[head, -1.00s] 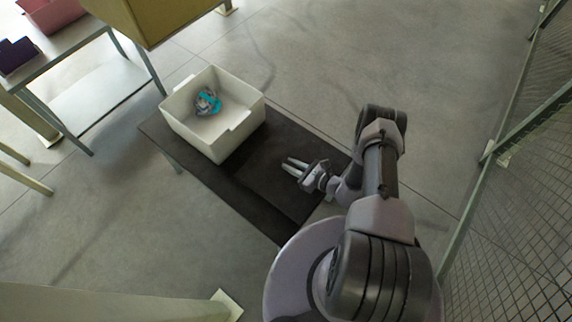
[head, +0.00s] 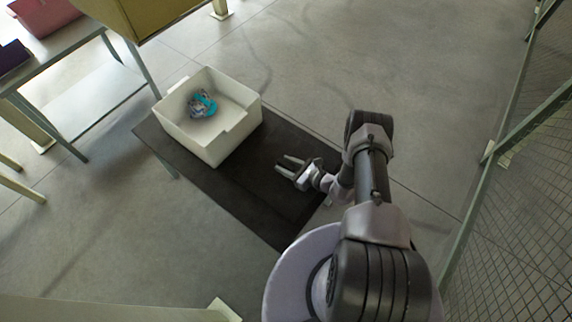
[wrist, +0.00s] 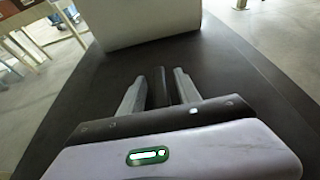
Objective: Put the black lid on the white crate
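The white crate (head: 228,138) stands upright and open-topped on the dark table. A black lid (head: 262,188) seems to lie flat on the table in front of the crate; its outline is hard to tell from the dark top. My gripper (head: 280,165) is low over this dark area, to the right of the crate, with its fingers apart and pointing towards the crate. In the wrist view, a dark raised bar (wrist: 158,88), perhaps the lid's handle, shows between the two grey fingers (wrist: 158,82). I cannot tell whether they touch it. The crate's wall (wrist: 140,25) is ahead.
A blue-and-grey item (head: 202,104) lies inside the crate. The dark table (head: 180,160) has a bare strip at its left. A yellow box (head: 135,15) and another table (head: 60,55) are at the back left. A mesh fence (head: 520,200) runs along the right.

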